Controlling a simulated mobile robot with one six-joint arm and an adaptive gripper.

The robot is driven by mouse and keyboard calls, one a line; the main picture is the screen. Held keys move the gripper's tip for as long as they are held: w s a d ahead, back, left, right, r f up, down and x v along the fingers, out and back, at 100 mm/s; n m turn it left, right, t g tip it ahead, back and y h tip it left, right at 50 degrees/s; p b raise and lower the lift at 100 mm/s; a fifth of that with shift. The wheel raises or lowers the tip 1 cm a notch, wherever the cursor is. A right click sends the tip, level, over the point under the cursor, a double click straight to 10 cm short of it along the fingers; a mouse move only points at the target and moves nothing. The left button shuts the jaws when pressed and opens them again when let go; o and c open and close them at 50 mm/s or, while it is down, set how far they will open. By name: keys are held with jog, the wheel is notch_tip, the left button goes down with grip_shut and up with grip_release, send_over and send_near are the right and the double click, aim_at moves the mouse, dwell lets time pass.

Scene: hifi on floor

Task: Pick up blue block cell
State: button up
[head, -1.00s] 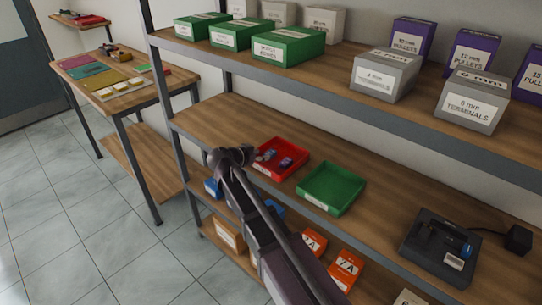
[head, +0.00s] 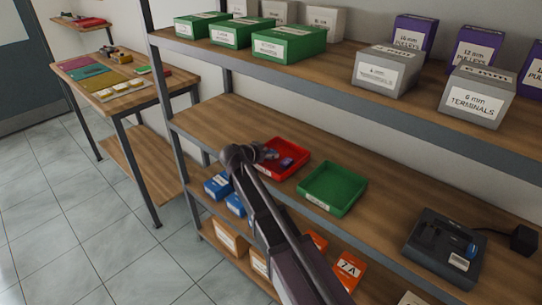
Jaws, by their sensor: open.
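A small blue cell (head: 471,249) sits in the dark charger-like device (head: 432,256) at the right end of the middle shelf. I cannot tell whether it is the block cell. The red tray (head: 299,144) left of the middle holds a few small grey and purplish pieces (head: 287,162), too small to make out, and my arm partly covers it. My arm's dark joint stands in front of the red tray, with its links running down to the bottom edge.
An empty green tray (head: 333,188) stands between the red tray and the device. A black adapter (head: 523,239) lies behind the device. The upper shelf (head: 330,72) overhangs. Floor at left is clear.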

grip_shut()
jog(key=shift+r, duration=0.1)
dwell(0.4)
notch_tip(320, 180, up, 3)
jog(key=p, duration=0.3)
jog(key=s+r+p, duration=0.1)
jog(key=s+p, duration=0.1)
jog(key=s, duration=1.4)
jog(key=shift+d+r, duration=0.2)
jog(key=shift+r, duration=0.2)
